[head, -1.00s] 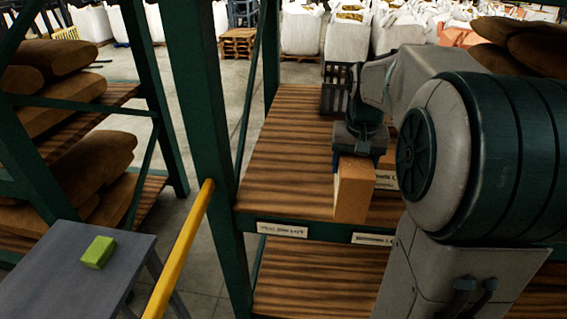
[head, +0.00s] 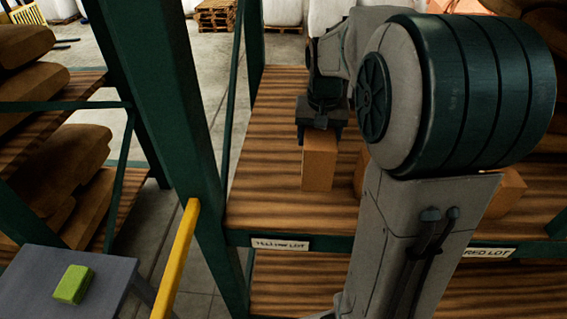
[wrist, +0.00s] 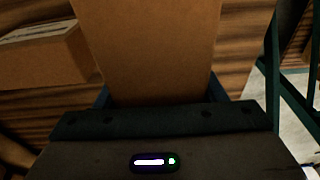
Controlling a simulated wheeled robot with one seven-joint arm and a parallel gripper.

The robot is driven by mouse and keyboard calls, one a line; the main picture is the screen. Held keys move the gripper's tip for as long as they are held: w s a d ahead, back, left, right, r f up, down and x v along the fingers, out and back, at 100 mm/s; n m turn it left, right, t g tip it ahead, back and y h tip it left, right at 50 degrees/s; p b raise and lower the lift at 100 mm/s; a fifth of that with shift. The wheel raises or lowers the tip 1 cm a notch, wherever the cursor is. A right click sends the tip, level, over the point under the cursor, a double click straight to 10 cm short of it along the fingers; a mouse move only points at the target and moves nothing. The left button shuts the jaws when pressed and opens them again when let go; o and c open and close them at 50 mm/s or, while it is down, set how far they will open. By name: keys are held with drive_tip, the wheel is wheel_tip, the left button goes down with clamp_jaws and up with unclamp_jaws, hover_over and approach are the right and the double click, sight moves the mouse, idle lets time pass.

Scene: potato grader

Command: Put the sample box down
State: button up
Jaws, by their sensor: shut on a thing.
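The sample box (head: 319,165) is a plain brown carton. My gripper (head: 321,132) is shut on its top from above, over the wooden shelf (head: 265,165) on the side of the "YELLOW LOT" label (head: 280,244). In the wrist view the box (wrist: 148,50) fills the upper middle, between the fingers of my gripper (wrist: 160,100). I cannot tell whether its underside touches the shelf boards. A second brown carton (wrist: 45,55) stands to the left in the wrist view; in the head view my arm hides most of it.
A green rack post (head: 165,120) and a yellow rail (head: 177,262) stand left of the shelf. A green block (head: 73,284) lies on a grey table (head: 30,285).

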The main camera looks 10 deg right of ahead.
drive_tip(key=w+a+f+p, duration=0.2)
drive_tip(key=w+a+f, duration=0.1)
drive_tip(key=a+f, duration=0.4)
drive_tip(key=shift+w+a+f+p, duration=0.15)
drive_tip(key=shift+a+f+p, duration=0.15)
drive_tip(key=shift+f, duration=0.55)
drive_tip(key=shift+f, duration=0.15)
drive_tip(key=shift+f, duration=0.1)
drive_tip(key=o, duration=1.7)
